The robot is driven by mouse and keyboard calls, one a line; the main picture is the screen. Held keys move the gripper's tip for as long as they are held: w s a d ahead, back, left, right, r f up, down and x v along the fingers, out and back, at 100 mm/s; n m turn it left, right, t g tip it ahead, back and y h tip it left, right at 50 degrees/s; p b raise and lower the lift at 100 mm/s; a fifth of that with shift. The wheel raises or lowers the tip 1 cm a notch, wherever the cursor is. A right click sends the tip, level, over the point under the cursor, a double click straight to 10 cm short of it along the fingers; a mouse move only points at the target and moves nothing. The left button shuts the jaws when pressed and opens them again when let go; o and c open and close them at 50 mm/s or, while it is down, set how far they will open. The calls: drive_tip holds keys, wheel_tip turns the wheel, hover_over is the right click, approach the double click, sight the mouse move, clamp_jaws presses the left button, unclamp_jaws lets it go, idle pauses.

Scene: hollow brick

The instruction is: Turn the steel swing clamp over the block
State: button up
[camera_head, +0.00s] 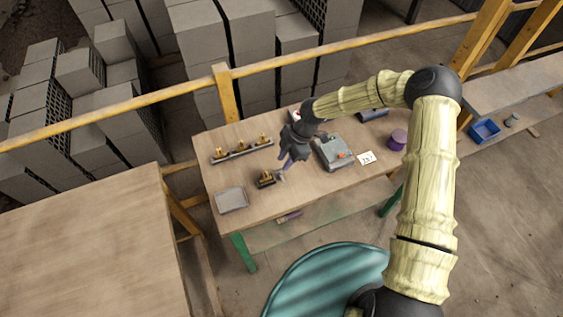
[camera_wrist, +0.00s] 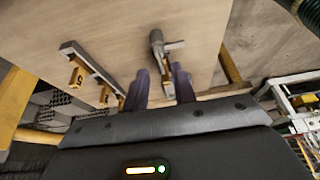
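The steel swing clamp (camera_wrist: 157,42) shows in the wrist view as a grey post with a short arm reaching right. In the head view, a small dark and brass fixture (camera_head: 265,181) stands near the table's front, with a grey steel piece (camera_head: 281,176) at its right. I cannot clearly tell the block from the clamp's base. My gripper (camera_wrist: 160,70) is open, its two purple-grey fingers apart with the lower part of the clamp showing between them. Whether they touch it I cannot tell. In the head view my gripper (camera_head: 286,162) hangs just above and right of the fixture.
A grey tray (camera_head: 231,200) is at front left.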

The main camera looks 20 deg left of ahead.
sight(282, 174)
drive_tip(key=shift+p+x, duration=0.45)
drive_tip(key=shift+x, duration=1.4)
clamp_jaws()
